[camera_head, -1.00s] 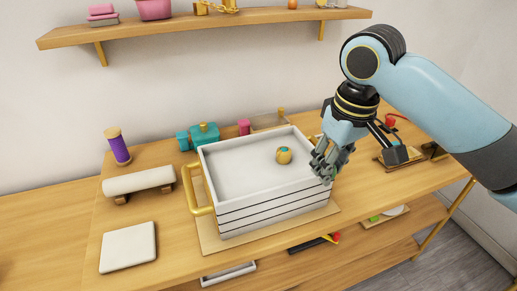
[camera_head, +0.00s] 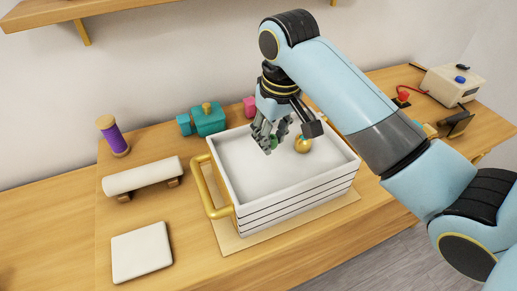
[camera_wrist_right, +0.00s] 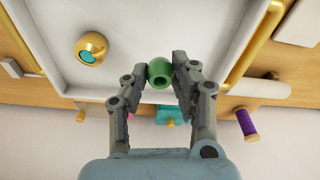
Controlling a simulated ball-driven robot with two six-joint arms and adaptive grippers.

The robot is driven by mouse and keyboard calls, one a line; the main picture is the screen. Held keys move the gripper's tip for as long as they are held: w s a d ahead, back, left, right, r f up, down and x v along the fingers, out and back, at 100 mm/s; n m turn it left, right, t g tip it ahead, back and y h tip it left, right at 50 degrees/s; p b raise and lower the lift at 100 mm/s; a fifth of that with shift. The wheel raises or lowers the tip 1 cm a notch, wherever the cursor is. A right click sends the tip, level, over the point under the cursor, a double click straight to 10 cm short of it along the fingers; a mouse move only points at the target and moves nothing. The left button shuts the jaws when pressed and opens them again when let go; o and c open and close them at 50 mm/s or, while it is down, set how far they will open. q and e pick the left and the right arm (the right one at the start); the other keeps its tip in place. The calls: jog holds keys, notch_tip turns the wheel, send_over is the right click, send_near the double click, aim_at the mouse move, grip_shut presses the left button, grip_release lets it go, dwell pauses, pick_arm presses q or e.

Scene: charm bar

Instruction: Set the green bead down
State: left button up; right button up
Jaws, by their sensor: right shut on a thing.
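The green bead (camera_wrist_right: 160,73) is held between the fingertips of my right gripper (camera_wrist_right: 160,76) in the right wrist view. In the head view the right gripper (camera_head: 268,142) is over the inside of the white crate (camera_head: 290,204), and only a bit of the green bead (camera_head: 274,144) shows between its fingers. I cannot tell whether the bead touches the crate floor. A gold bead with a teal spot (camera_wrist_right: 91,47) lies in the crate, apart from the gripper; in the head view this gold bead (camera_head: 303,145) is just right of the fingers. My left gripper is out of view.
The crate has a gold handle (camera_head: 208,184) on its left. A teal box (camera_head: 209,121) and a pink item (camera_head: 250,106) stand behind it. A purple spool (camera_head: 113,136), a cream roll (camera_head: 140,176) and a white pad (camera_head: 141,253) are left. The crate's left floor is clear.

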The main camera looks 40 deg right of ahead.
aim_at(257, 163)
jog(key=shift+w+a+f, duration=1)
jog(key=shift+w+a, duration=0.05)
notch_tip(257, 163, down, 3)
jog(key=shift+f+p, duration=0.2)
jog(key=shift+p, duration=0.3)
jog(key=shift+f, duration=0.25)
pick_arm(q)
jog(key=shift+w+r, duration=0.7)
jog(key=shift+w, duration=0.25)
pick_arm(e)
jog(key=shift+f, duration=0.15)
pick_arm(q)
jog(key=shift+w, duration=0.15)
pick_arm(e)
jog(key=o, duration=0.8)
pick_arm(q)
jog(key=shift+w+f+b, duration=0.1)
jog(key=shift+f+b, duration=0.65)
pick_arm(e)
notch_tip(257, 163, up, 12)
jog(key=s, duration=0.1)
jog(key=shift+s, duration=0.25)
jog(key=shift+s, duration=0.1)
